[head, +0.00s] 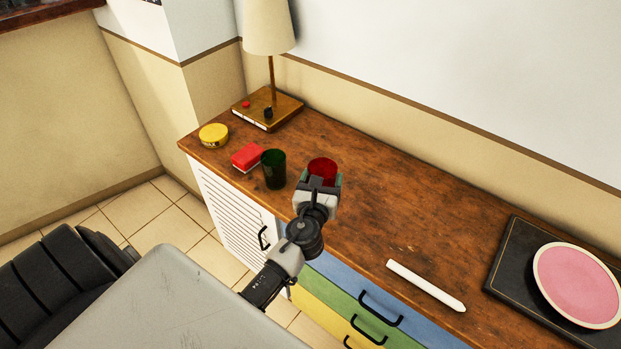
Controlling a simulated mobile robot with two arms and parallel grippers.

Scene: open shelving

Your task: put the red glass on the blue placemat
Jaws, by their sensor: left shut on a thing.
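The red glass (322,167) stands upright at my left gripper, over the wooden top of the cabinet. My left gripper (320,182) is shut on the red glass and hides its lower part. I cannot tell whether the glass touches the wood. No blue placemat shows in the head view. My right gripper is not in view.
A dark green glass (273,170), a red box (248,157), a yellow tin (213,135) and a lamp (270,40) stand left. A white stick-like object (425,285) lies right of my arm. A pink plate (575,283) rests on a black flat panel (508,262). Wood between is clear.

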